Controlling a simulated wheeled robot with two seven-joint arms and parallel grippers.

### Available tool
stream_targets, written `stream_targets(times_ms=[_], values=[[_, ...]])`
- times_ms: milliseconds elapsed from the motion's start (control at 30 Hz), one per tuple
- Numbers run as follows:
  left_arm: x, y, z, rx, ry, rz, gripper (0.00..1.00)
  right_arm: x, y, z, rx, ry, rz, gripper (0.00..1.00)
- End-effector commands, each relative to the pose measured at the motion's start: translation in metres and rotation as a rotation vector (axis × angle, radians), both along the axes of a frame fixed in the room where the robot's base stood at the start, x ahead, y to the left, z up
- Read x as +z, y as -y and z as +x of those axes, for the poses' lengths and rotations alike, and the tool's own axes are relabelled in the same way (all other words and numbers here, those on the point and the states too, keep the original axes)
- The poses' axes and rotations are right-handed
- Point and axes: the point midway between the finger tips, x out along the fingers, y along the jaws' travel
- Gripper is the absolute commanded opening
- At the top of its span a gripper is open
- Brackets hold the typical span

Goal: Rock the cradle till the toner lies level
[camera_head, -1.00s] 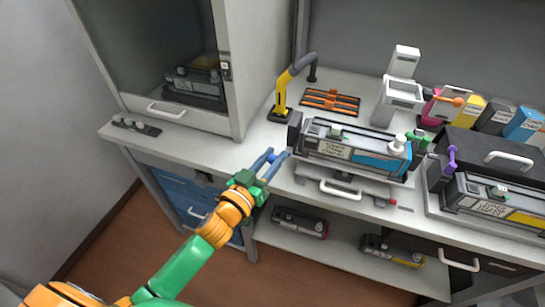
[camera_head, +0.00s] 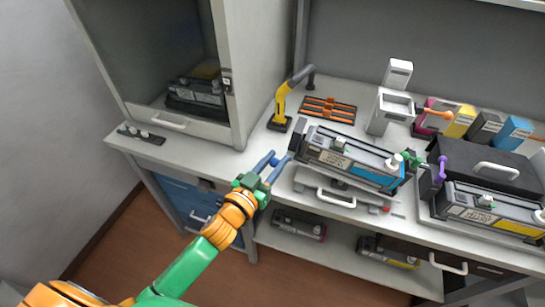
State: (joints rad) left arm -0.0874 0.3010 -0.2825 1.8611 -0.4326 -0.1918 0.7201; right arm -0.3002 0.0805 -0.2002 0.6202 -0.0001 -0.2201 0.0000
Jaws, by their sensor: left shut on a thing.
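The toner cartridge (camera_head: 352,157), grey with a blue band, lies lengthwise in the cradle (camera_head: 335,183) on the bench, its right end tilted lower than its left. A dark end block (camera_head: 297,138) stands at its left and a green knob (camera_head: 411,159) at its right. A white handle (camera_head: 336,198) shows on the cradle's front. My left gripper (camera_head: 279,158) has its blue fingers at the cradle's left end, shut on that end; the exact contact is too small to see. The toner inside is hidden. My right gripper is out of view.
A black case (camera_head: 490,160) and a yellow-banded cartridge (camera_head: 490,207) stand close at the right. Behind are a yellow-and-grey arm (camera_head: 288,98), an orange rack (camera_head: 329,109) and a white device (camera_head: 390,105).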

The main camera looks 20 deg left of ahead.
Motion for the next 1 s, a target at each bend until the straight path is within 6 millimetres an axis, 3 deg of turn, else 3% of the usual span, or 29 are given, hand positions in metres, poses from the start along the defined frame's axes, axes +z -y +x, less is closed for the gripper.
stream_targets(times_ms=[33, 367, 400, 467, 500, 800, 1000], values=[[0.008, 0.0, 0.0, 0.001, 0.0, 0.019, 0.0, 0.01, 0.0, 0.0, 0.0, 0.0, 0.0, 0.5], [0.004, 0.001, 0.0, 0.001, 0.002, 0.036, 0.0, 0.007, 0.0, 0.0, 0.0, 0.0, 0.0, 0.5], [0.004, 0.001, 0.0, 0.001, 0.002, 0.036, 0.43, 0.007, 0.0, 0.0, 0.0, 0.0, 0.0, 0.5], [0.004, 0.002, 0.0, 0.0, 0.002, 0.035, 0.59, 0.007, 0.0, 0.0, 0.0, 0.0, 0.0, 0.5], [0.004, 0.002, 0.0, 0.0, 0.002, 0.035, 0.61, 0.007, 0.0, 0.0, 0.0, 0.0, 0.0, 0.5], [0.004, 0.001, -0.003, 0.0, 0.002, 0.034, 0.61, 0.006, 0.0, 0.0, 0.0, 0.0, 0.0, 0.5], [0.003, -0.006, -0.035, -0.001, -0.001, 0.033, 0.61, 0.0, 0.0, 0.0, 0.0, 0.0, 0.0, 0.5]])
